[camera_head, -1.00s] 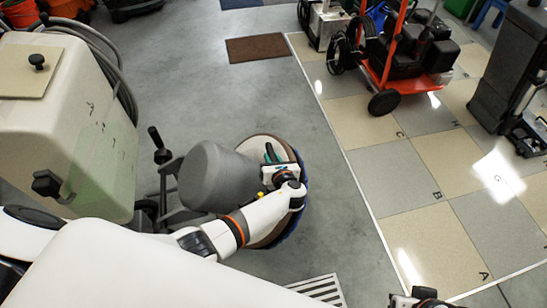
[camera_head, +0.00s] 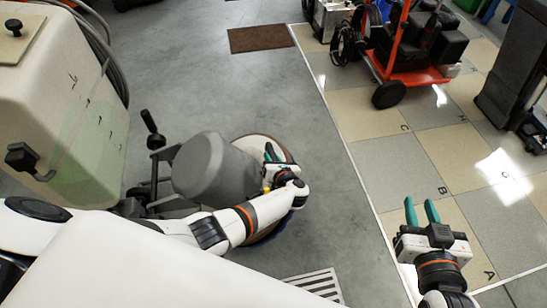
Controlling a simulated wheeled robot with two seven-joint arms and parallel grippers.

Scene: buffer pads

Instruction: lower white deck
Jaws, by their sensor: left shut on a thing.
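The round white deck (camera_head: 254,146) of the floor machine is low over the concrete floor, with a brown rim and a dark blue edge. A grey motor housing (camera_head: 207,168) covers its left part. My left gripper (camera_head: 270,153) is over the deck beside the housing, its teal fingers shut on a part of the deck. The exact grip spot is hidden by the gripper, and I cannot tell the gap to the floor. My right gripper (camera_head: 422,212) is open and empty at the lower right, teal fingers pointing up the picture.
The machine's cream tank (camera_head: 75,110) stands at the left, with a black handle lever (camera_head: 152,130) between it and the housing. A red cart (camera_head: 405,60) stands on tiles at the upper right. A floor grate (camera_head: 318,285) lies below. Concrete around the brown mat (camera_head: 262,38) is clear.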

